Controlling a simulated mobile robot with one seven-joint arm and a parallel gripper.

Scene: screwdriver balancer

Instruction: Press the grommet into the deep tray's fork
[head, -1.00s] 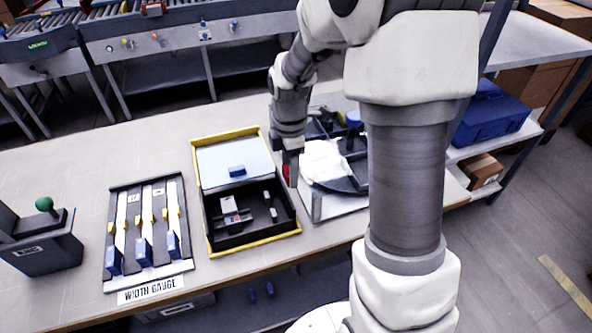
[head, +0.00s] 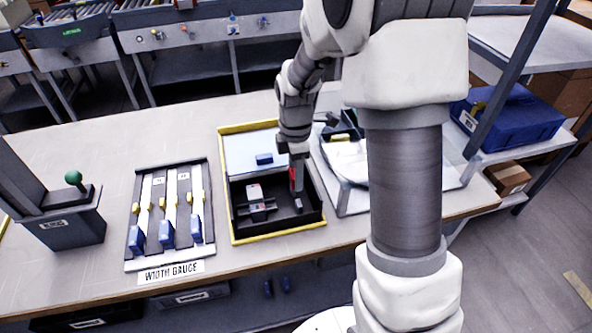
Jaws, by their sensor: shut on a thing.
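The yellow-rimmed tray (head: 236,241) lies on the bench, with a pale shallow part at the back and a deep black part at the front. My gripper (head: 297,184) points down over the right side of the deep part. It is shut on a small red piece (head: 293,178), which I take for the grommet; its shape is mostly hidden by the fingers. Just below the fingertips is a small dark-and-grey fitting (head: 298,205). A grey fixture with red spots (head: 257,203) stands left of it. I cannot tell which is the fork, nor whether the held piece touches anything.
A blue block (head: 264,159) lies in the pale part. The width gauge board (head: 168,259) is to the left, and a dark box with a green knob (head: 74,178) farther left. A clear-walled bin with white material (head: 349,171) stands close right, partly behind my arm.

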